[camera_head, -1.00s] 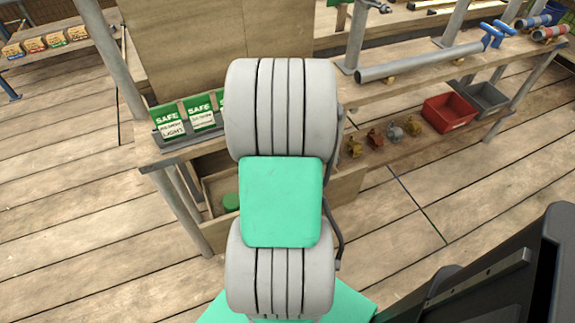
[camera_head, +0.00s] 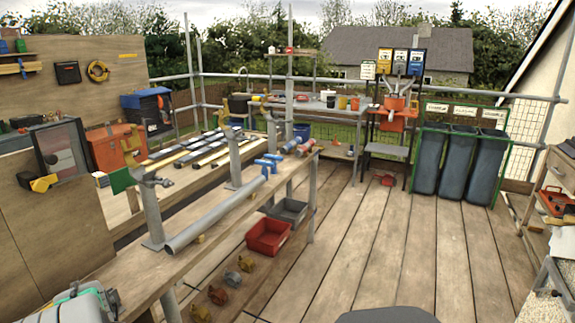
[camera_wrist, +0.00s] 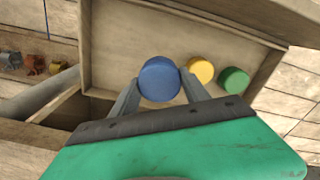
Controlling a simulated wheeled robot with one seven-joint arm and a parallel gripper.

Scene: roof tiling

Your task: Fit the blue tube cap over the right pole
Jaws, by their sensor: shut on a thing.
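In the wrist view my gripper (camera_wrist: 159,82) is shut on the blue tube cap (camera_wrist: 160,78), with one finger on each side of it. The cap is above an open wooden drawer (camera_wrist: 130,45). A yellow cap (camera_wrist: 200,70) and a green cap (camera_wrist: 234,80) are in the drawer to its right. In the head view grey upright poles stand on the bench: a nearer one (camera_head: 152,218) and a farther one (camera_head: 235,160). I cannot tell for sure which is the right pole. My gripper and the blue cap are not in the head view.
A grey tube (camera_head: 215,215) lies along the workbench (camera_head: 130,275), with blue fittings (camera_head: 268,162) past its far end. A red bin (camera_head: 268,237) and a grey bin (camera_head: 288,212) are on the lower shelf. The deck (camera_head: 370,240) to the right is open.

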